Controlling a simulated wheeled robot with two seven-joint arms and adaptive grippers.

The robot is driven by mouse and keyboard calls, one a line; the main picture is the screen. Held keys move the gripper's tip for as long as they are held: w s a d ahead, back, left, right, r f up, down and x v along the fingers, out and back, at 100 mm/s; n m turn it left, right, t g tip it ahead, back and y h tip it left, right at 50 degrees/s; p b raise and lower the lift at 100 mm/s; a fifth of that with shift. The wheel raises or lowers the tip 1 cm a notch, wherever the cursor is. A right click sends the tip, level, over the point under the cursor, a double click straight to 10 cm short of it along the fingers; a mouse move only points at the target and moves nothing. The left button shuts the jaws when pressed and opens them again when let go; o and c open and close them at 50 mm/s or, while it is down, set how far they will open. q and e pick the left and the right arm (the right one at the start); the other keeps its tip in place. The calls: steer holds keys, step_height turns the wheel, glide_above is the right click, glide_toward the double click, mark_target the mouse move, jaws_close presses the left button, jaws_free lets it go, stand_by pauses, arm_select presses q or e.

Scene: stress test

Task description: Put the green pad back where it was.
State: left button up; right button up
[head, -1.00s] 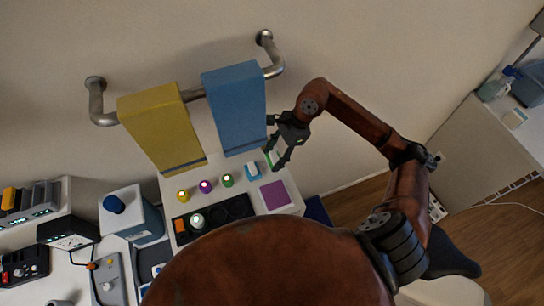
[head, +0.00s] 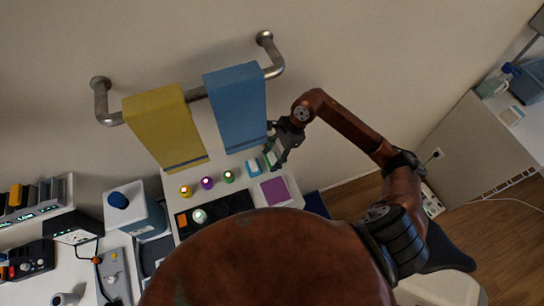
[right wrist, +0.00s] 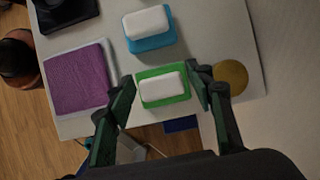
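The green pad (right wrist: 146,98) is a small rounded rectangle with a white block on top. In the right wrist view it lies near the edge of the white table, between the two fingers of my right gripper (right wrist: 164,82). The fingers are open, one on each side, with narrow gaps to the pad. In the head view the right gripper (head: 276,156) reaches down over the table's right part and partly hides the green pad (head: 267,161). A similar blue pad (right wrist: 153,42) with a white block lies beside it. My left gripper is not visible.
A purple square (right wrist: 78,80) and a round brownish disc (right wrist: 231,76) flank the green pad. A black tray (head: 235,203), several coloured lit knobs and hanging yellow (head: 163,125) and blue (head: 237,105) towels are to the left. The wall rises close behind.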

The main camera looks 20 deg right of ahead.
steer(key=o, duration=0.4)
steer(key=shift+c, duration=0.2)
steer(key=shift+r, duration=0.15)
steer(key=shift+r, duration=0.15)
steer(key=b+v, duration=0.4)
steer(key=v, duration=0.7)
steer(key=shift+d+r, duration=0.2)
steer(key=shift+r, duration=0.15)
